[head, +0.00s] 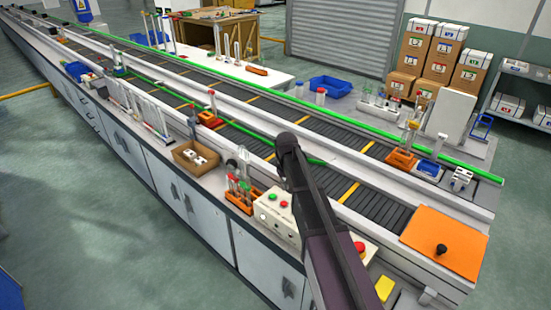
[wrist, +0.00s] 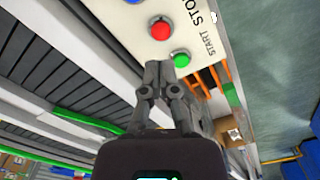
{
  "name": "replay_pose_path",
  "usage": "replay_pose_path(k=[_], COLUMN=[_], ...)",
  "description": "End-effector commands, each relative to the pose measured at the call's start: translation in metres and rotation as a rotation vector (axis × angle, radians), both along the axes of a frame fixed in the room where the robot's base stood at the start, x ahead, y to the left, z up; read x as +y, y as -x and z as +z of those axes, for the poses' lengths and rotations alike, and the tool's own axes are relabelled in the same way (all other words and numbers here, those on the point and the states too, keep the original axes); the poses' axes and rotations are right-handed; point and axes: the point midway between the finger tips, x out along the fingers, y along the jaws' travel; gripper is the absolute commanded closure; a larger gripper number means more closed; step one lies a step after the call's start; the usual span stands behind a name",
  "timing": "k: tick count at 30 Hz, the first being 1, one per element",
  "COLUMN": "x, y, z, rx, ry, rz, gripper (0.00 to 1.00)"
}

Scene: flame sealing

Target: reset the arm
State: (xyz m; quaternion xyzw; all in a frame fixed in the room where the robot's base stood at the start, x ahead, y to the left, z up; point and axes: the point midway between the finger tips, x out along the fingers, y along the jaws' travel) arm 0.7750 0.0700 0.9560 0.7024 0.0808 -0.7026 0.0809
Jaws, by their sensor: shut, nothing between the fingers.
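My arm (head: 318,220) reaches up from the bottom of the head view over the near side of the conveyor line. Its end hides my gripper there. In the wrist view my gripper (wrist: 159,68) is shut and empty, its fingertips together. The fingertips lie just left of a green START button (wrist: 181,60) and below a red STOP button (wrist: 160,29) on a white control box. I cannot tell how far above the box they are. The control box (head: 277,220) also shows left of my arm in the head view.
An orange rack of tubes (head: 240,197) stands beside the control box, with a cardboard box (head: 195,157) further left. The dark conveyor (head: 235,133) runs behind. An orange panel (head: 445,243) with a black knob is at right. Open floor (head: 80,220) lies at left.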

Motion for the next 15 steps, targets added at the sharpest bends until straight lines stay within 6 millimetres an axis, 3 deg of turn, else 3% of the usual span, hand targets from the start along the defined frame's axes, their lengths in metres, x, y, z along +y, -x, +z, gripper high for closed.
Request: replay_pose_path(k=[8, 15], x=[-0.019, -0.043], y=[0.054, 0.133], z=[0.000, 0.000], rx=[0.000, 0.000], ry=[0.000, 0.001], rz=[-0.045, -0.119], gripper=[1.00, 1.00])
